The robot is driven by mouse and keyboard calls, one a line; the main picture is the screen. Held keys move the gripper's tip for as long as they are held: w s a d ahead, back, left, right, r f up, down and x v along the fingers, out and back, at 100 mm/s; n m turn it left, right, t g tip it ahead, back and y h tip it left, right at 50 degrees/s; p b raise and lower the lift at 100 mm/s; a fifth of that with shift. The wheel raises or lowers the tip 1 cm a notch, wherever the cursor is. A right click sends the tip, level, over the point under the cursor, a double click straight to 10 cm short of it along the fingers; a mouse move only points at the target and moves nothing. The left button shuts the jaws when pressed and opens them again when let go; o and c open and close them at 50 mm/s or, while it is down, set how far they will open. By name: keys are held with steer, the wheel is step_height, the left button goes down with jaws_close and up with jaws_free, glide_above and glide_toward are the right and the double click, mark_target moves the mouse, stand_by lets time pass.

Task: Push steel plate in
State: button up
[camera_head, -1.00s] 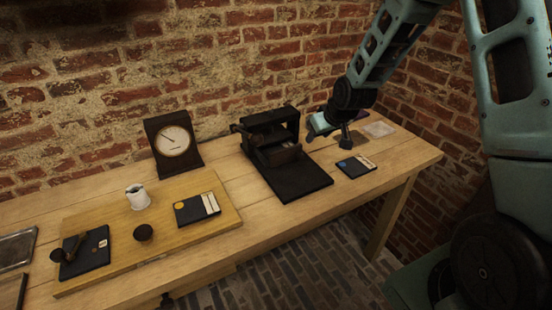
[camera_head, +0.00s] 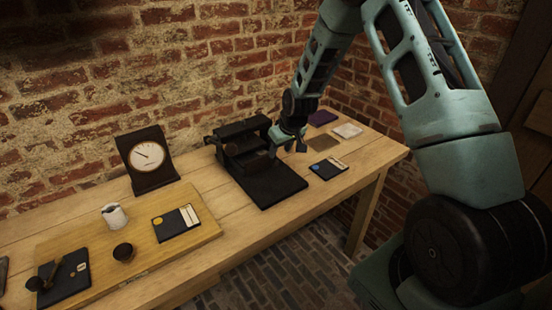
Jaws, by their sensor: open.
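The black press-like device (camera_head: 243,143) stands on the wooden table, with a flat black base board (camera_head: 272,186) extending toward the front. I cannot clearly make out a steel plate; the inside of the device is dark and partly hidden by my gripper. My gripper (camera_head: 288,149) is open, fingers pointing down, just at the right side of the device and above the back of its base board. Nothing shows held between the fingers. Whether it touches the device I cannot tell.
Right of the device lie a dark card with a blue dot (camera_head: 326,168), a brown square (camera_head: 323,143), a pale square (camera_head: 347,130) and a purple piece (camera_head: 322,117). Left are a clock (camera_head: 149,158) and a wooden board (camera_head: 202,232) with a white jug (camera_head: 114,216), cup and cards.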

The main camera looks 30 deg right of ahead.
mark_target(276, 161)
steer(key=p+x, duration=0.1)
steer(key=x, duration=0.5)
steer(key=shift+w+f, duration=0.15)
steer(key=shift+f, duration=0.2)
jaws_close()
steer(key=shift+w+b, duration=0.95)
steer(key=shift+w, duration=1.05)
steer(key=shift+w+r, duration=0.15)
steer(key=shift+w, duration=0.05)
